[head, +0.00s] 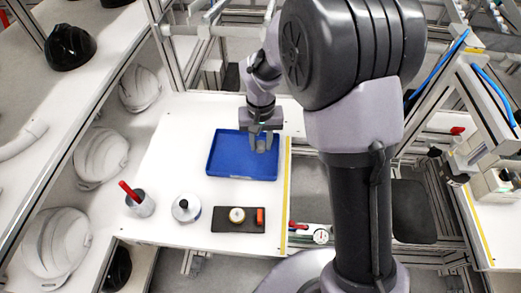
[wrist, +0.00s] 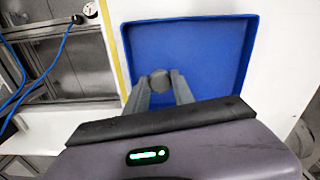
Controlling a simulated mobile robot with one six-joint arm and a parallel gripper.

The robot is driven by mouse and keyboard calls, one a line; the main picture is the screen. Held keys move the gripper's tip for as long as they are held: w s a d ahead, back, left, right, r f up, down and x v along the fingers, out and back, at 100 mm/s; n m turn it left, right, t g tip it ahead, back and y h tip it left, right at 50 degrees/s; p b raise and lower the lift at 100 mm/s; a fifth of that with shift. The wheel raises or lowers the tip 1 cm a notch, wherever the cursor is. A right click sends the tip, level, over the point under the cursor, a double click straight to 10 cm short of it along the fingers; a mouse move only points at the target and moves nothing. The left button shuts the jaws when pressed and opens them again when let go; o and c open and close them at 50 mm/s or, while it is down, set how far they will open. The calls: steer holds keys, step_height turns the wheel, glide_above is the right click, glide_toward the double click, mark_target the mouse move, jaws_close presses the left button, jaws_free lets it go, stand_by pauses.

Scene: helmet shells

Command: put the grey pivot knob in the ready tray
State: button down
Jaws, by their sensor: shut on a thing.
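The blue tray (head: 226,160) lies on the white table and also fills the upper right of the wrist view (wrist: 215,62). I take it to be the ready tray. My gripper (head: 263,144) is over the right part of the tray. In the wrist view my gripper's fingertips (wrist: 160,80) close on the round grey pivot knob (wrist: 160,79). The knob is near the tray's left side in that view. I cannot tell whether it touches the tray floor. In the head view the fingers hide most of the knob.
A dark mat (head: 227,226) with a round brass-and-white part and an orange block lies nearer. A round silver part (head: 186,207) and a grey cup with a red-handled tool (head: 140,203) stand left of it. White helmet shells (head: 100,157) line the left shelf.

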steer(key=shift+f+b, duration=0.9)
steer(key=shift+f, duration=0.9)
steer(key=c, duration=1.1)
jaws_free()
steer(key=shift+r, duration=0.1)
step_height(320, 180, up, 12)
steer(key=p, duration=0.5)
steer(key=shift+r, duration=0.15)
step_height(320, 180, up, 5)
glide_above(261, 145)
steer(key=s+d, duration=0.1)
steer(key=s, duration=0.1)
steer(key=s+d+r+m+t+y, duration=0.1)
steer(key=s+d+r+m+t, duration=0.15)
steer(key=s+r, duration=0.6)
steer(key=s+t, duration=0.1)
steer(key=s, duration=0.2)
steer(key=s+d+m+t, duration=0.1)
steer(key=s, duration=0.3)
steer(key=s+r+t+y, duration=0.1)
steer(key=s, duration=0.3)
steer(key=shift+d+r+m, duration=0.1)
steer(key=shift+d+m, duration=0.15)
steer(key=shift+d, duration=0.15)
